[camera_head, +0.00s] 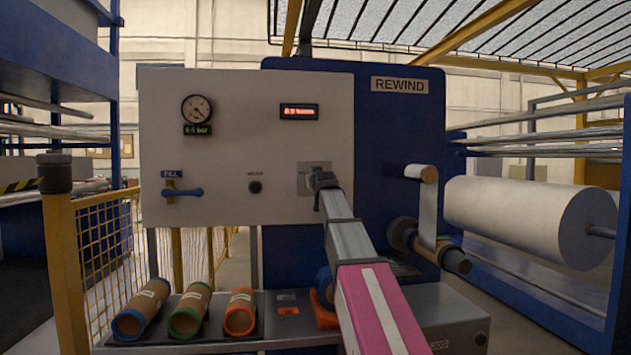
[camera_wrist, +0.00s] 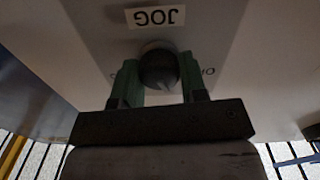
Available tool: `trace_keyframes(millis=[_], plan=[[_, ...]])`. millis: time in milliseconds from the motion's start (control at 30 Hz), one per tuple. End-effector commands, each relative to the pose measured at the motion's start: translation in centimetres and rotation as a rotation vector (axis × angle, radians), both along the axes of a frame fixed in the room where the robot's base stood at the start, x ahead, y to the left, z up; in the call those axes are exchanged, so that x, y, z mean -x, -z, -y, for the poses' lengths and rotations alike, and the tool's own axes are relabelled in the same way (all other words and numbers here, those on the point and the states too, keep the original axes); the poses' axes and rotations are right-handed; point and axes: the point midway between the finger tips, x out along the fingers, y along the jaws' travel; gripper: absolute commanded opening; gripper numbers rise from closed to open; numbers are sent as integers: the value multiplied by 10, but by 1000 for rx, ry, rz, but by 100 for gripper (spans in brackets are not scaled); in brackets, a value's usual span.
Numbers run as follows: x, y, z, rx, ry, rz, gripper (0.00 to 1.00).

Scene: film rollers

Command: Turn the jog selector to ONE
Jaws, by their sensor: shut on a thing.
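The jog selector is a dark round knob (camera_wrist: 159,68) on a grey plate under an upside-down JOG label (camera_wrist: 155,17) in the wrist view. My gripper (camera_wrist: 158,82) has its two green fingers on either side of the knob, shut on it. Small letters show beside each finger, partly covered, and I cannot read them fully. The knob's pointer position is not clear. In the head view my gripper (camera_head: 322,182) reaches the grey plate (camera_head: 304,180) on the white panel and hides the knob.
The white panel also carries a gauge (camera_head: 197,108), a red display (camera_head: 299,112), a blue FILL lever (camera_head: 183,192) and a black button (camera_head: 255,187). Several cardboard cores (camera_head: 190,308) lie on the bench below. A small roller (camera_head: 421,173) and a large white roll (camera_head: 530,215) are at right.

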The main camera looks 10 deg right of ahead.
Motion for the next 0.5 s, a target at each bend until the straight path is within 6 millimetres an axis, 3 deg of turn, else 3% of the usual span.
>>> trace_keyframes(millis=[500], plan=[[0, 1, 1, -296, 0, -2, 16]])
